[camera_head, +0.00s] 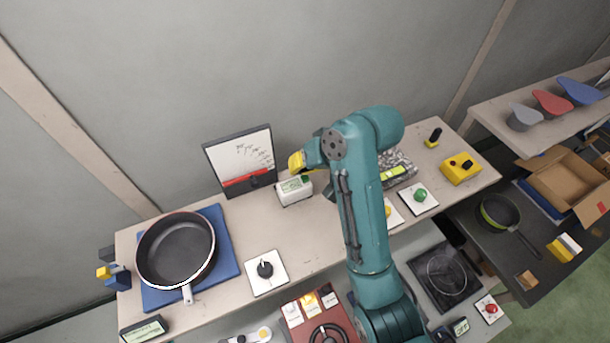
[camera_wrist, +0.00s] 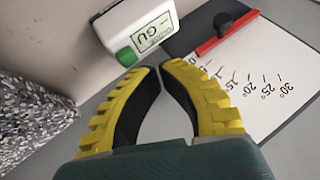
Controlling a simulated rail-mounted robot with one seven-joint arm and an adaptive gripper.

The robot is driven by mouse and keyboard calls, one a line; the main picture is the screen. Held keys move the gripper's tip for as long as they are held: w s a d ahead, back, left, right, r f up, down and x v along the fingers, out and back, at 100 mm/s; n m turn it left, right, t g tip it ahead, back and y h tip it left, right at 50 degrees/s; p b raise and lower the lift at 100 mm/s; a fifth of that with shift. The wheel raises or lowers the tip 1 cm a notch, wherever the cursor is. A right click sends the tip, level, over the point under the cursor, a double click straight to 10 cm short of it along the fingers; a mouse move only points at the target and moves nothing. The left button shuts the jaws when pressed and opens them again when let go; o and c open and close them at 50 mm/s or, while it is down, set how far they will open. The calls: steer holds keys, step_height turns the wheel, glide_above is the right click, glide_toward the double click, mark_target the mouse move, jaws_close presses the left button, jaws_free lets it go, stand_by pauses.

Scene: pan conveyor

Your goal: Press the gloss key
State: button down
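The gloss meter is a white box (camera_head: 294,190) on the back of the bench. In the wrist view the box (camera_wrist: 118,27) shows a display reading "GU" and a green key (camera_wrist: 127,56) at its near corner. My gripper (camera_head: 296,162) is just above and behind the box in the head view. In the wrist view my gripper's yellow fingers (camera_wrist: 159,67) meet or nearly meet at the tips, with nothing held between them. The tips appear close beside the green key, slightly to its right; contact cannot be told.
An angle board with a red pointer (camera_head: 245,181) stands left of the box. A pan (camera_head: 176,250) lies on a blue mat (camera_head: 222,243) at the left. A dial plate (camera_head: 266,272) and a green button plate (camera_head: 419,197) are also on the bench. Bench space before the box is clear.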

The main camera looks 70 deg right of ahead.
mark_target(300, 180)
steer(key=shift+f, duration=0.1)
steer(key=shift+f, duration=0.3)
steer(key=shift+f, duration=0.6)
stand_by(0.8)
steer(key=shift+r, duration=0.1)
steer(key=shift+r+p, duration=0.85)
steer(key=shift+p, duration=0.4)
step_height(300, 180, up, 5)
steer(key=p, duration=0.5)
